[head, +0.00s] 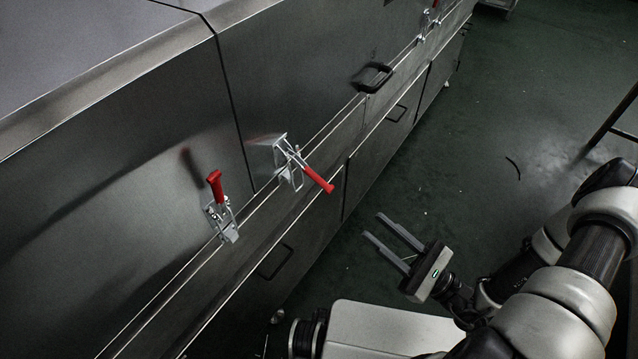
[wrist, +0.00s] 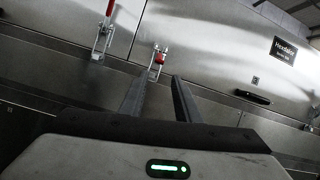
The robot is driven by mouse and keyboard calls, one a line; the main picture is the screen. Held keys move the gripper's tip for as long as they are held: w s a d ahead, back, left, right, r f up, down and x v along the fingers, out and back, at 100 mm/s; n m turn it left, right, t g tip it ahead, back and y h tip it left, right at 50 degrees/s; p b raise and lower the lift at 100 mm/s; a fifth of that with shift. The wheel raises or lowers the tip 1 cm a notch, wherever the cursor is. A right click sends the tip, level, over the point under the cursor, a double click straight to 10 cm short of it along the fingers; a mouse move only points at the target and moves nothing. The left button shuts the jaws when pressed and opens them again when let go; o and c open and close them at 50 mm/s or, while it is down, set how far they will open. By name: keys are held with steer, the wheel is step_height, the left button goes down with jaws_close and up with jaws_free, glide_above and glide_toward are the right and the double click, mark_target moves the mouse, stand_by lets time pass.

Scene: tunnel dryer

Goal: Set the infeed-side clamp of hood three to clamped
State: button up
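Two toggle clamps with red handles sit on either side of a seam between hood panels. The left clamp (head: 219,213) has its handle standing upright; it also shows in the wrist view (wrist: 102,38). The right clamp (head: 289,163) has its handle swung out from the panel, sloping down to the right; in the wrist view (wrist: 159,57) the handle points toward the camera. I cannot tell from a readable label which belongs to hood three. My gripper (head: 373,225) is open and empty, to the right of and apart from both clamps. Its fingers (wrist: 155,80) point toward the right clamp in the wrist view.
A black hood handle (head: 373,77) sticks out right of the clamps. More red-handled clamps (head: 428,18) show farther along. A dark sign (wrist: 288,50) is on the panel, its text unclear. Lower drawers with handles (head: 275,262) line the base. The green floor (head: 500,130) at right is mostly clear.

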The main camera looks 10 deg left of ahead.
mark_target(303, 167)
steer(key=b+x, duration=0.1)
steer(key=x, duration=1.6)
steer(key=shift+s+r, duration=0.1)
jaws_close()
